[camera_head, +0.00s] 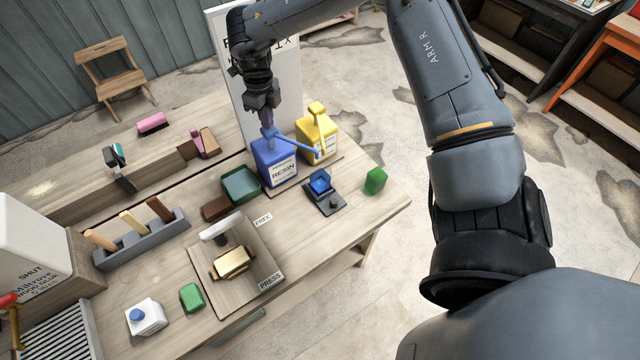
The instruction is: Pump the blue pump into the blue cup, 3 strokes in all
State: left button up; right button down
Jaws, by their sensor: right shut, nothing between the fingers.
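The blue pump bottle (277,172), labelled RESIN, stands on the bench. Its blue spout reaches right and down toward the blue cup (320,184). The blue cup sits on a small dark stand in front of and to the right of the bottle. My right gripper (268,122) points down, shut and empty, directly above the blue pump's head. I cannot tell if it touches the head. The gripper partly hides the top of the pump. My left gripper is not in view.
A yellow pump bottle (317,136) stands close right of the blue one. A green tray (241,184) is at its left. A green block (375,180) lies near the right edge. A press fixture (234,262) and tool rack (135,243) occupy the front and left.

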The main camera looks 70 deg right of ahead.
jog(key=shift+f+b, duration=0.65)
jog(key=shift+f, duration=0.15)
jog(key=shift+f+b, duration=0.75)
jog(key=shift+f, duration=0.15)
jog(key=shift+r, duration=0.2)
jog(key=shift+r+p, duration=0.3)
jog(key=shift+p, duration=0.05)
jog(key=shift+r+p, duration=0.85)
jog(key=shift+r, duration=0.65)
